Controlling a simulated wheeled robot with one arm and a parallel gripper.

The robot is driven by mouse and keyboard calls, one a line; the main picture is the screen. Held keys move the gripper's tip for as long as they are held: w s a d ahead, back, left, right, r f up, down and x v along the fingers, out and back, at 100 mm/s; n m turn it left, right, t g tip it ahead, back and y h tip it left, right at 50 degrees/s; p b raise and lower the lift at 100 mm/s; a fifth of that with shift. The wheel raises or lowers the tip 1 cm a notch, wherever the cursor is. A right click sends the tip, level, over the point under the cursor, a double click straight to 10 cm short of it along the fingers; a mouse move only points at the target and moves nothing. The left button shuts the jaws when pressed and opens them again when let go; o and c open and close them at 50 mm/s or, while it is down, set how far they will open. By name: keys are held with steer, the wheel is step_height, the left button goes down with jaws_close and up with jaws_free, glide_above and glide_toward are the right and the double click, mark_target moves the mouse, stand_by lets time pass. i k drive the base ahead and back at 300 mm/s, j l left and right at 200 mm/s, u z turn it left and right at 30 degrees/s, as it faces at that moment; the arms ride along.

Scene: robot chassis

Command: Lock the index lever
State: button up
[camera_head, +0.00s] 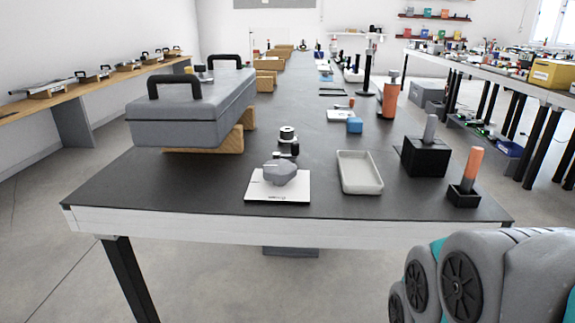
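I cannot tell for sure which part is the index lever. Upright candidates stand at the right of the near table: a grey peg (430,129) tilted slightly in a black block (425,158), and an orange-and-grey handle (471,169) leaning slightly in a small black base (463,196) near the front right corner. Farther back, an orange cylinder (389,101) has a grey pin on top. A small black-and-silver round knob piece (288,136) stands mid-table. My arm shows at the lower right, and my gripper is not in view.
A grey case (190,115) with black handles sits on wooden blocks (217,147) at the left. A faceted grey lump rests on a white plate (262,190). A shallow pale tray (359,172) lies beside it. The dark table's (170,196) front left is clear.

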mark_target(295, 146)
steer(key=k+j, duration=0.3)
steer(key=j, duration=0.15)
steer(key=k+j, duration=0.3)
steer(key=j, duration=0.15)
steer(key=z, duration=0.05)
